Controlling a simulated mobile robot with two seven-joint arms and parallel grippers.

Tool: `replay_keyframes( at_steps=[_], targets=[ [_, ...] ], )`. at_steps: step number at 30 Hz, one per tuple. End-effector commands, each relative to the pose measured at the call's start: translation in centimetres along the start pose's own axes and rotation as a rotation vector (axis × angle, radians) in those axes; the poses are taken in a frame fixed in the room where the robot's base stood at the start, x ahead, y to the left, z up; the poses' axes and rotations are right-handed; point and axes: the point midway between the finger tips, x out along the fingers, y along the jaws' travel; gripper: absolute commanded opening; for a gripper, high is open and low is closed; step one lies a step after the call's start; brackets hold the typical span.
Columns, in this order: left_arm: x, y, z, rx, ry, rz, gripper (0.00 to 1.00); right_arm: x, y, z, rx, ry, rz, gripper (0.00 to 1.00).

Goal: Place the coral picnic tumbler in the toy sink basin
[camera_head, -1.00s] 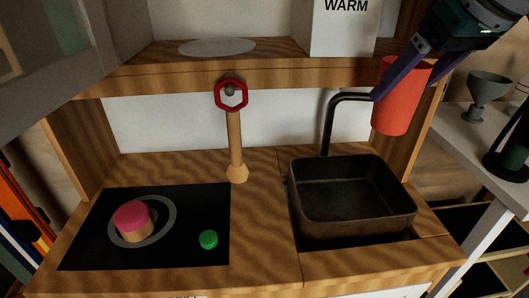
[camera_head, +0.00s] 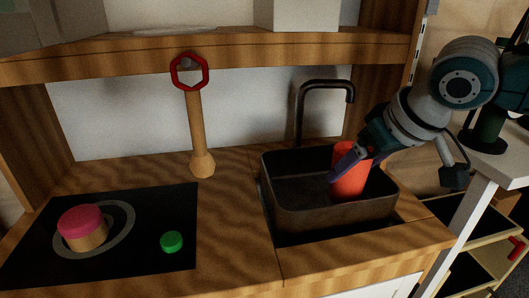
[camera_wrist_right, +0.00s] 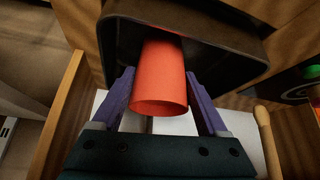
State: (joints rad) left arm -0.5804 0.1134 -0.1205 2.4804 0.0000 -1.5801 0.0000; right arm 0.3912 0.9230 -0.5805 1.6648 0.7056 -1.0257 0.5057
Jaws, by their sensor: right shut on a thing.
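My right gripper (camera_head: 350,165) reaches in from the right and is shut on the tumbler. In the right wrist view, the tumbler (camera_wrist_right: 160,82) sits between the two purple fingers of the gripper (camera_wrist_right: 163,95), with the basin (camera_wrist_right: 120,45) beyond it. I cannot tell whether the tumbler touches the basin floor. My left gripper is not in view.
A black faucet (camera_head: 301,110) stands behind the basin. A pink-topped piece (camera_head: 82,227) and a green knob (camera_head: 171,241) are on the black hob (camera_head: 40,262). A wooden shelf (camera_head: 120,60) runs above.

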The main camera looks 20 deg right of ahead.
Motion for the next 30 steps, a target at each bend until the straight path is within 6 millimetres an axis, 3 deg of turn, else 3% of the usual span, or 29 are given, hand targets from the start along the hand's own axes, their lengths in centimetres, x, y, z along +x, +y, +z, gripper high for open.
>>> replay_keyframes(
  at_steps=[3,14,15,21,30],
  targets=[
    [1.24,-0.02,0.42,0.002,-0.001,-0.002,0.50,1.92,0.02,1.24,0.000,-0.001,0.001,0.20],
    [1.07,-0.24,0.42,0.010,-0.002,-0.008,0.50,2.08,-0.01,1.34,-0.001,0.000,0.000,0.20],
    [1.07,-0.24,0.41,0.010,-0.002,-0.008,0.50,2.15,-0.02,1.40,-0.001,-0.001,0.000,0.77],
    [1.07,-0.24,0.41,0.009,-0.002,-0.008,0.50,2.11,0.00,1.37,-0.001,0.000,0.000,1.00],
    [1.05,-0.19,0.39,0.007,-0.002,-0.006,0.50,1.81,0.04,1.14,-0.001,0.001,0.001,1.00]
  ],
)
